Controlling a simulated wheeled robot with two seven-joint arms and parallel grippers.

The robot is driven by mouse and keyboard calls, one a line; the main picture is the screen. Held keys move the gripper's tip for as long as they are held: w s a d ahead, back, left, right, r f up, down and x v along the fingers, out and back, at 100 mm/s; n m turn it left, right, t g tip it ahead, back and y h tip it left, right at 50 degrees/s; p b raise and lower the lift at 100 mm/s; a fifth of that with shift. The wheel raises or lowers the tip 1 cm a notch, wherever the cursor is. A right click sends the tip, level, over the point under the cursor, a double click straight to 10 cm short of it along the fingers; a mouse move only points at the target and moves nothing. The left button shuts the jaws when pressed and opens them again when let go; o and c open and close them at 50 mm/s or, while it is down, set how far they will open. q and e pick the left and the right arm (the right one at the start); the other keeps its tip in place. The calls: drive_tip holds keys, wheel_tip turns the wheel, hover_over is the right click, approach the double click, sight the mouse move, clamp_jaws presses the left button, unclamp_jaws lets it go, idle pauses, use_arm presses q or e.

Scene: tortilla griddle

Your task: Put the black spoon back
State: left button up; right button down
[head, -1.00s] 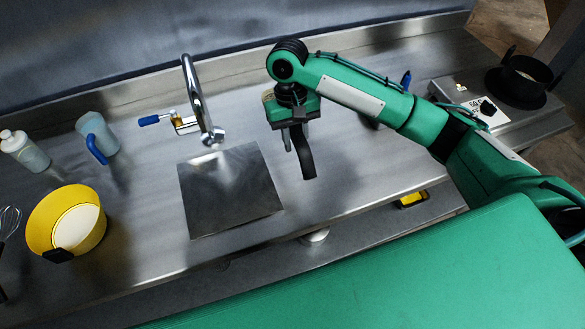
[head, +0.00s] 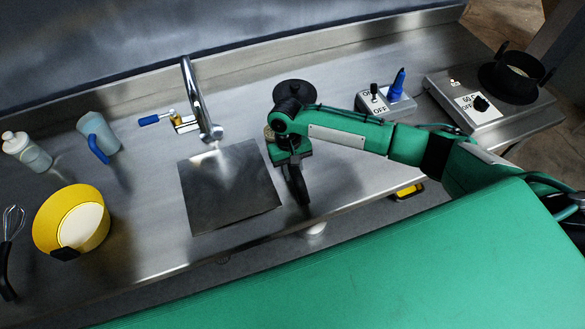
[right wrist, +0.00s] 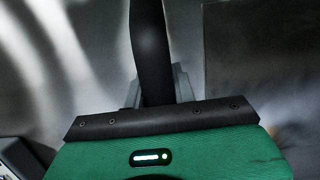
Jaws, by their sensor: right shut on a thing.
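The black spoon (head: 301,188) is in my right gripper (head: 293,164), which is shut on it. The spoon hangs below the gripper, close to the right edge of the dark square plate and above the steel counter. In the right wrist view the spoon's long black part (right wrist: 150,45) runs up from between the grey fingers (right wrist: 154,88). The gripper and arm hide part of the spoon in the head view. My left gripper is not in view.
The dark square plate (head: 228,190) lies below the tap (head: 195,95). A black disc (head: 294,88) lies behind my arm. A switch box (head: 378,100) and burner (head: 490,108) are right.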

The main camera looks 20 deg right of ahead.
drive_tip(key=shift+f, duration=0.1)
drive_tip(key=c, duration=1.1)
unclamp_jaws()
drive_tip(key=b+v, duration=0.3)
drive_tip(key=v, duration=0.7)
drive_tip(key=shift+w+a+r, duration=0.1)
drive_tip(key=shift+r, duration=0.3)
drive_tip(key=shift+w+r+b, duration=0.1)
drive_tip(key=shift+r+b, duration=0.25)
drive_tip(key=shift+r, duration=0.4)
